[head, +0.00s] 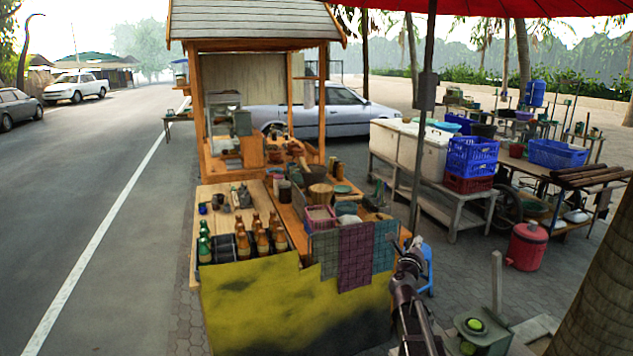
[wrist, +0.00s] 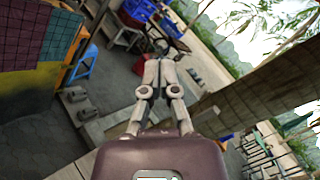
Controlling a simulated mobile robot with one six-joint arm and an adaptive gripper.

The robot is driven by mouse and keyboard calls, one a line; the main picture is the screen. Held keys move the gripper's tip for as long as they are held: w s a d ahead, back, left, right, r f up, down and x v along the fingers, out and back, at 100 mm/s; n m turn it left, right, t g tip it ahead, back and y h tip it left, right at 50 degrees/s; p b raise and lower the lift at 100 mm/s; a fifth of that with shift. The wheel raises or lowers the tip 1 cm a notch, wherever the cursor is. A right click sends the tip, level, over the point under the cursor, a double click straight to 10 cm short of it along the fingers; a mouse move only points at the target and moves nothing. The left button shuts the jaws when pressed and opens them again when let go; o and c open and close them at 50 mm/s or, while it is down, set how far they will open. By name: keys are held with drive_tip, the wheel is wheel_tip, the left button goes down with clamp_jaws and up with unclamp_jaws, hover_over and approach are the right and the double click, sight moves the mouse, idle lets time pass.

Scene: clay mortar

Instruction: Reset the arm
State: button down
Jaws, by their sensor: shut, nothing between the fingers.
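My gripper (head: 412,246) shows in the head view at the end of my arm, right of the food stall's front corner. It is raised in the air beside the cloths hanging on the stall. In the wrist view my gripper (wrist: 159,66) points away over the paved ground, with its two fingers together. Nothing is held between them.
A stall counter (head: 225,275) with bottles and bowls stands left of my arm. A blue stool (head: 424,268) is close behind my gripper. A red cooler (head: 527,246), a tree trunk (head: 598,290) and a pole (head: 424,130) stand nearby. Paving (head: 465,262) between them is partly clear.

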drive_tip(key=s+a+f+n+g+y, duration=0.3)
drive_tip(key=s+a+f+n+y, duration=0.35)
drive_tip(key=n, duration=0.45)
drive_tip(key=s+a+f+n+g+y, duration=0.3)
drive_tip(key=a+f+n+y, duration=0.3)
drive_tip(key=a+n, duration=0.5)
drive_tip(key=s+d+f+n+g+h, duration=0.2)
drive_tip(key=s+f+n+g, duration=0.2)
drive_tip(key=s, duration=0.6)
drive_tip(key=s+d+f+n+g+h, duration=0.1)
drive_tip(key=s+f+n+g, duration=0.3)
drive_tip(key=s, duration=0.7)
drive_tip(key=d+n+g, duration=0.1)
drive_tip(key=n+g, duration=0.1)
drive_tip(key=g, duration=0.1)
drive_tip(key=shift+d+f+h, duration=0.25)
drive_tip(key=shift+f+h, duration=0.05)
drive_tip(key=shift+h, duration=0.05)
